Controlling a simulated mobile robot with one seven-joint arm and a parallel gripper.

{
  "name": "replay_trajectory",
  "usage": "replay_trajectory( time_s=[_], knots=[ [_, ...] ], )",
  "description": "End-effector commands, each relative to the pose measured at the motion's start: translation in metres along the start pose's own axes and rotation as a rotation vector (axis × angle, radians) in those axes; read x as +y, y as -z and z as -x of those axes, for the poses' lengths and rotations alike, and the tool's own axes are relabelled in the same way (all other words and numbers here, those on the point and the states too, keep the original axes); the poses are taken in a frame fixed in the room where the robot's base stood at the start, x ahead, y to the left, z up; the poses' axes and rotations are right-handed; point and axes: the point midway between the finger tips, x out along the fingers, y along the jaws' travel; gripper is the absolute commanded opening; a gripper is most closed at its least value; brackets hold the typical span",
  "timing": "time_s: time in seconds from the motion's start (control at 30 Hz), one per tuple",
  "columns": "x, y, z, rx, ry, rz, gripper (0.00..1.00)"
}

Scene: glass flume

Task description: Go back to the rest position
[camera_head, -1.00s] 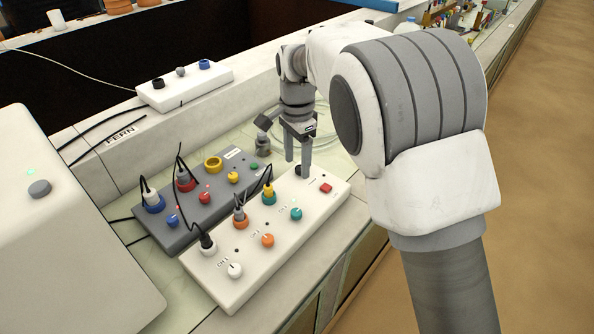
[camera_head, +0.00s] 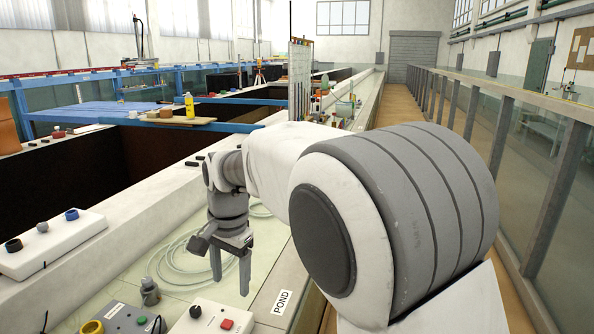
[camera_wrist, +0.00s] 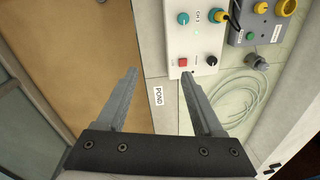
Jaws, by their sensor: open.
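My gripper (camera_head: 231,282) is open, with nothing between its fingers. In the head view it points down over the pale bench, just beyond the end of a white control box (camera_head: 190,321). In the wrist view the two spread fingers (camera_wrist: 160,75) reach toward the end of the white box (camera_wrist: 195,58), which has a red button (camera_wrist: 183,62) and a small black knob (camera_wrist: 212,61). The fingers look apart from the knob. Most of the white box is below the edge of the head view.
A grey box (camera_head: 115,318) with coloured sockets lies left of the white one. A coiled clear hose (camera_head: 185,262) and a small dark metal fitting (camera_head: 150,292) lie on the bench. A POND label (camera_head: 284,302) marks the bench edge. A railing (camera_head: 505,130) runs along the right walkway.

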Motion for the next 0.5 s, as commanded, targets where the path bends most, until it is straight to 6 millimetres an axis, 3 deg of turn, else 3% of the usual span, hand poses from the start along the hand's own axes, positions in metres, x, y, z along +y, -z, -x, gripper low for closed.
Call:
replay_trajectory(
  time_s=[0.03,0.2,0.5],
  knots=[
    [0.017,0.006,0.015,0.009,0.019,0.010,0.69],
    [0.070,0.017,0.050,0.047,0.066,0.073,0.69],
    [0.164,0.013,0.092,0.147,0.115,0.196,0.69]
  ],
)
